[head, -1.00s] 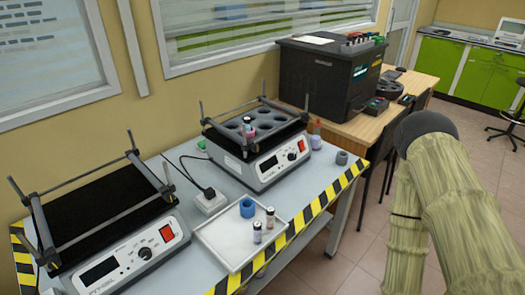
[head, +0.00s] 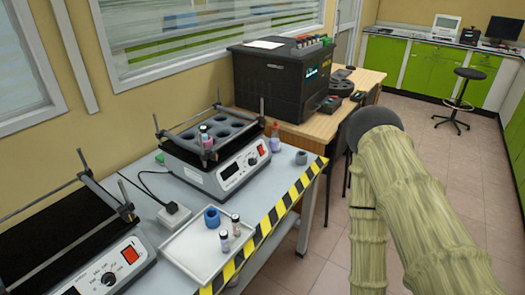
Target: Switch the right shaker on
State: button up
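The right shaker (head: 215,158) stands on the grey table in the head view. It has a black rack with round holes on top and a white front panel. The panel carries a dark display (head: 230,170), a dark knob (head: 252,161) and a red switch (head: 261,150). One or two small vials (head: 206,138) stand in its rack. The left shaker (head: 95,262) is partly cut off at the lower left, with its own red switch (head: 130,255). My covered arm shows at the right, but my gripper is not visible.
A white tray (head: 190,255) with two vials (head: 230,232) and a blue ring-shaped holder (head: 212,217) lies in front of the right shaker. A power adapter (head: 174,215) sits between the shakers. A black machine (head: 275,85) stands on the wooden desk behind.

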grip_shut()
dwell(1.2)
